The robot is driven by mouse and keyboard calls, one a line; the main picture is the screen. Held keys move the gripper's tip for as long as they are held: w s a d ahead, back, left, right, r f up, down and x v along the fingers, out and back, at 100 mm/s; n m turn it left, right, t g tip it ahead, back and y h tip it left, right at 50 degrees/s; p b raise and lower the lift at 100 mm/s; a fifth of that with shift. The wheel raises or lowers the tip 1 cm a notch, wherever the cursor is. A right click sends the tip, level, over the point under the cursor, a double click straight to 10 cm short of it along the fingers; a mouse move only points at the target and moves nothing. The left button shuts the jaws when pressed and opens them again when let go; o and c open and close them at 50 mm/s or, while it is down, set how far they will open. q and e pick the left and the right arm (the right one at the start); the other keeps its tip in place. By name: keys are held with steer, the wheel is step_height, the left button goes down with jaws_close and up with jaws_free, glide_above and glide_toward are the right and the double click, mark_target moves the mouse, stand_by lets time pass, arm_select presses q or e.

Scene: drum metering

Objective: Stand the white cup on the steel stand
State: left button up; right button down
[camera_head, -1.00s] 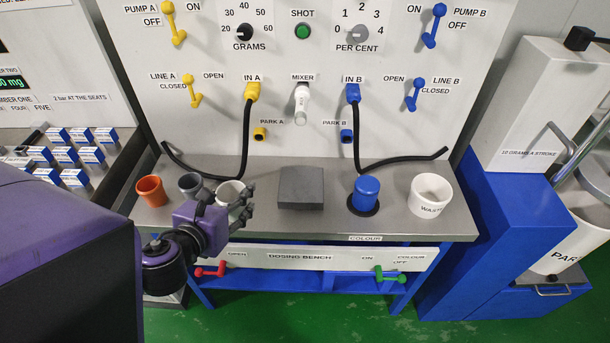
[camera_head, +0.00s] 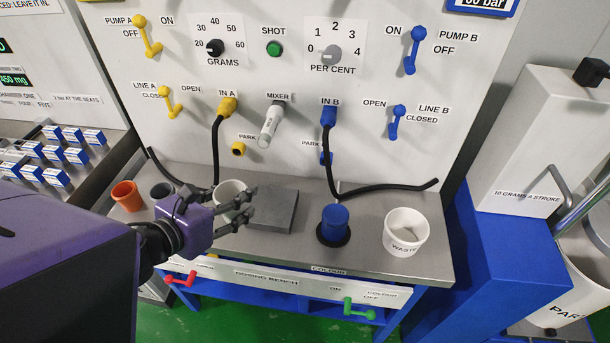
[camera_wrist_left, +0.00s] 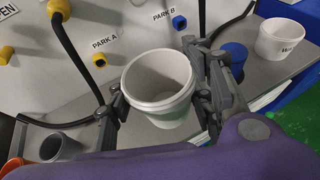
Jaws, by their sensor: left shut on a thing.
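The white cup (camera_head: 229,193) is upright in my left gripper (camera_head: 243,204), whose fingers lie on either side of it. In the left wrist view the cup (camera_wrist_left: 158,92) is empty inside, with a finger at each side. The steel stand looks to be the flat grey square block (camera_head: 273,211) on the bench below the mixer. The cup is at the block's left edge in the head view; whether it overlaps or hangs above the block I cannot tell. The cup's base is partly hidden by the gripper. My right gripper is not in view.
An orange cup (camera_head: 127,195) and a dark grey cup (camera_head: 161,190) stand left. The white mixer nozzle (camera_head: 270,126) and black hoses (camera_head: 216,152) hang behind.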

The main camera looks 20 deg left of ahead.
arm_select(q)
steer(key=shift+w+d, duration=0.1)
steer(key=shift+d, duration=0.3)
steer(key=shift+w+d, duration=0.2)
steer(key=shift+d, duration=0.1)
steer(key=a+x, duration=0.1)
steer(key=x, duration=0.8)
glide_above(272, 204)
steer(key=shift+h, duration=0.4)
steer(key=f, duration=0.3)
steer(key=s+f, duration=0.1)
steer(key=f, duration=0.1)
steer(key=shift+b, duration=0.3)
steer(key=shift+w+f, duration=0.25)
steer(key=f, duration=0.3)
steer(key=shift+w+f, duration=0.1)
steer(key=shift+w, duration=0.15)
steer(key=shift+f+m, duration=0.2)
steer(key=shift+m, duration=0.1)
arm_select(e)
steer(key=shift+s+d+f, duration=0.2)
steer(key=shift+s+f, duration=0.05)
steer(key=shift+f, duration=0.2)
